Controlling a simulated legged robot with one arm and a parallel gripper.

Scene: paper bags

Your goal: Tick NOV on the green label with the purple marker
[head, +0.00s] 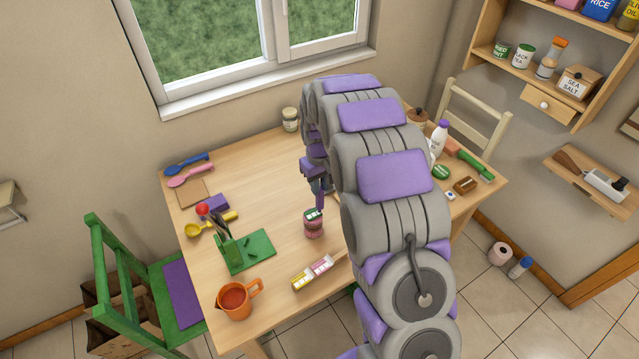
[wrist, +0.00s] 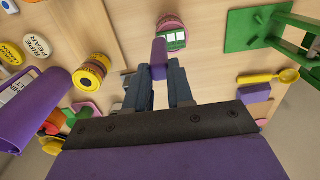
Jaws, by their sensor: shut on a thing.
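My gripper (wrist: 159,84) is shut on the purple marker (wrist: 158,62), which points away from the wrist. The marker also shows in the head view (head: 320,201), upright above a pink jar (head: 313,229). The jar shows in the wrist view (wrist: 170,20) just beyond the marker's far end. The green label (wrist: 174,40) with white patches is on the jar, right beside the marker's end; in the head view it is on the jar's top (head: 313,214). The label's words are too small to read, and I cannot tell whether the tip touches it.
A green mat (head: 262,250) with a green holder lies left of the jar. An orange mug (head: 238,299) stands near the front edge. My arm hides part of the right side.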

